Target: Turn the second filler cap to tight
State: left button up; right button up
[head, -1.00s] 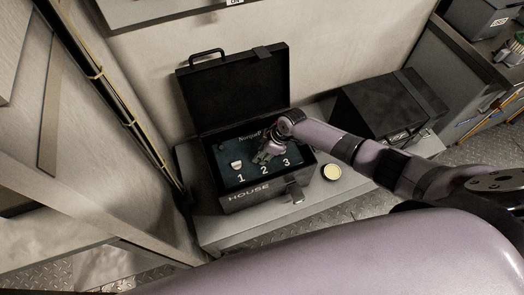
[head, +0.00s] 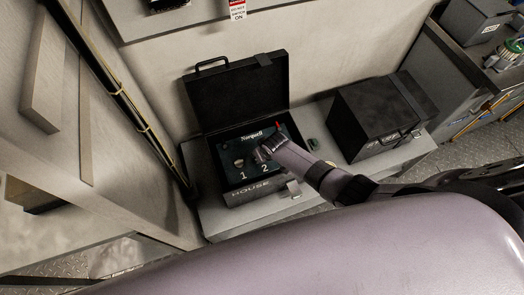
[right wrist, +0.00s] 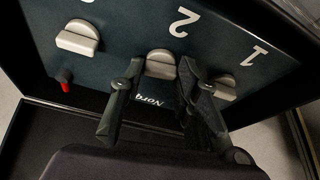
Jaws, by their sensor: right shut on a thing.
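The open black case (head: 262,196), lettered HOUSE, holds a dark panel (head: 232,140) marked Norquell. The first cap (head: 239,163) is a pale knob by the numeral 1. My right gripper (head: 262,153) is over the second cap, hiding it in the head view. In the right wrist view the second cap (right wrist: 160,64) sits by the numeral 2 between the fingers of the right gripper (right wrist: 160,74), which is shut on it. My left gripper is out of view.
A red-tipped part (right wrist: 65,79) stands on the panel near the third cap. The raised lid (head: 237,92) is behind the panel. A closed black case (head: 372,118) stands to the right on the grey bench (head: 215,217).

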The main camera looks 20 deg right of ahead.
jog(key=shift+a+m+h, duration=0.1)
jog(key=shift+m+h, duration=0.2)
jog(key=shift+m, duration=0.7)
jog(key=o, duration=1.2)
jog(key=shift+c, duration=0.2)
jog(key=v, duration=1.2)
